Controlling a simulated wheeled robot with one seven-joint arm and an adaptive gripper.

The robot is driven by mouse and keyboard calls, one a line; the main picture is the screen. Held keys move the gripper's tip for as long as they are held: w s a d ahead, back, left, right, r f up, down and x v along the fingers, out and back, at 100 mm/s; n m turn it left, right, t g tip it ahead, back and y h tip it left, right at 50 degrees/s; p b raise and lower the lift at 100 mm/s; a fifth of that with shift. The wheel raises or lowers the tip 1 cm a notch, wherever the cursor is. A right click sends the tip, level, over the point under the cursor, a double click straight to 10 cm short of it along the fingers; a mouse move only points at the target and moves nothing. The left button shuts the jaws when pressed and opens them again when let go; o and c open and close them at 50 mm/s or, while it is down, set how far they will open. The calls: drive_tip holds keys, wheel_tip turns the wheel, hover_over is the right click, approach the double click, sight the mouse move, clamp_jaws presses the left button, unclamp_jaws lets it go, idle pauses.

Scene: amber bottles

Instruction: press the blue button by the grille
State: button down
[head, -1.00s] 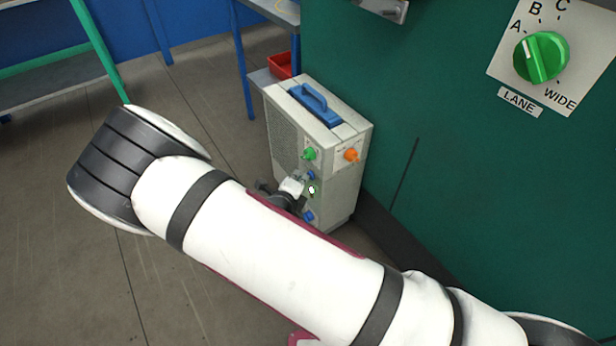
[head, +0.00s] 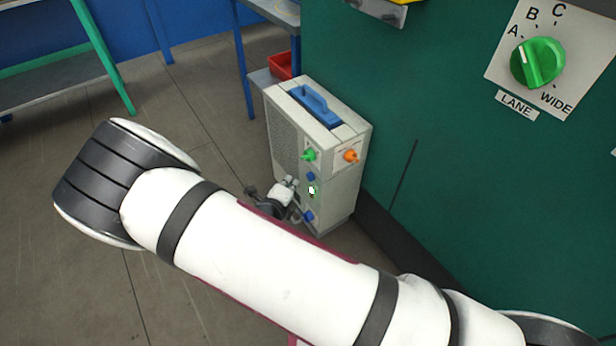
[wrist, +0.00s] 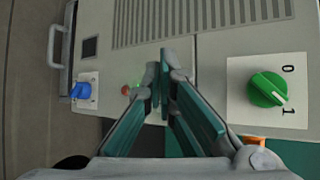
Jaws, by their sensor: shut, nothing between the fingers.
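A pale grey cabinet (head: 340,190) has a grille (head: 284,135) on its left face, which also shows in the wrist view (wrist: 200,22). The wrist view shows a blue control (wrist: 82,90) at left and the green knob (wrist: 267,90), marked 0 and 1, at right.
An orange knob (head: 351,155) sticks out on the right, and a blue handle (head: 314,104) tops the cabinet. A green wall (head: 450,200) with a lane dial (head: 538,62) stands at right. Open floor lies left.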

drive_tip(key=shift+s+a+p, duration=0.2)
drive_tip(key=shift+s+a, duration=0.35)
drive_tip(key=shift+a, duration=0.2)
drive_tip(key=shift+s+a+p, duration=0.15)
drive_tip(key=shift+s+a, duration=0.35)
drive_tip(key=shift+a, duration=0.2)
